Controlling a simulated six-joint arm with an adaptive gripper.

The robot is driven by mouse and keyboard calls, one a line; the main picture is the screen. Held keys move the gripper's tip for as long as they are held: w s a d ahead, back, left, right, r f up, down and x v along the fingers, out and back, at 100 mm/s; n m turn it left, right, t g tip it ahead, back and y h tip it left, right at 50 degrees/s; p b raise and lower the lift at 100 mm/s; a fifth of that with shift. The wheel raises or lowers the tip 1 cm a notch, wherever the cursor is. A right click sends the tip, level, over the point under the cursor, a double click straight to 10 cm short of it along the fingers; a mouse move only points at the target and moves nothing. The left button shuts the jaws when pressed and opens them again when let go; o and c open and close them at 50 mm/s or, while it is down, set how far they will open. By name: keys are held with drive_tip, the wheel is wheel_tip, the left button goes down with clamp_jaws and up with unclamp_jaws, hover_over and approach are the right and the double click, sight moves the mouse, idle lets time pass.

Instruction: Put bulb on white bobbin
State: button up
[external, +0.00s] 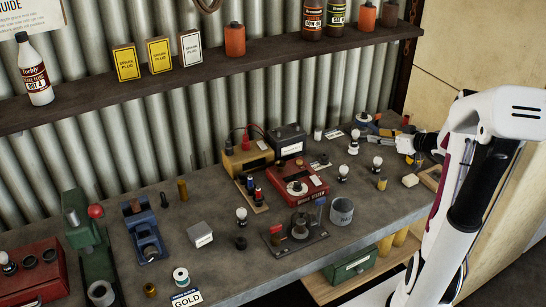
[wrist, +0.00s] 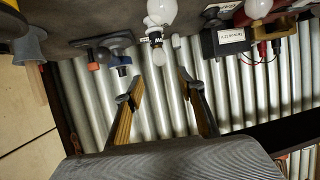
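One bulb (external: 241,213) is near the middle, others (external: 343,170) and (external: 377,163) stand right of the red box, and one (external: 355,133) is near my gripper (external: 385,132). A small white bobbin (external: 181,275) stands at the front left, behind the GOLD sign. In the inverted wrist view, my gripper (wrist: 157,88) is open and empty. The bobbin is not recognisable there.
A red box (external: 298,187), a black battery (external: 288,140) and a grey can (external: 341,211) stand on the bench. A shelf (external: 200,75) crosses the corrugated wall.

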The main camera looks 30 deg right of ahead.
drive_tip(key=s+a+r+m+g+h, duration=0.1)
drive_tip(key=s+a+r+h, duration=0.2)
drive_tip(key=r, duration=0.3)
drive_tip(key=s+a+r+m+g+h, duration=0.1)
drive_tip(key=s+a+r+h, duration=0.1)
drive_tip(key=a+r+h, duration=0.3)
drive_tip(key=s+a+f+g+y, duration=0.2)
drive_tip(key=s+a+y, duration=0.1)
drive_tip(key=s+a, duration=0.7)
drive_tip(key=s+a+f+g+y, duration=0.2)
drive_tip(key=s+a, duration=0.7)
drive_tip(key=s, duration=0.7)
drive_tip(key=shift+a+g+y, duration=0.4)
drive_tip(key=shift+g+y, duration=0.1)
drive_tip(key=shift+g, duration=0.3)
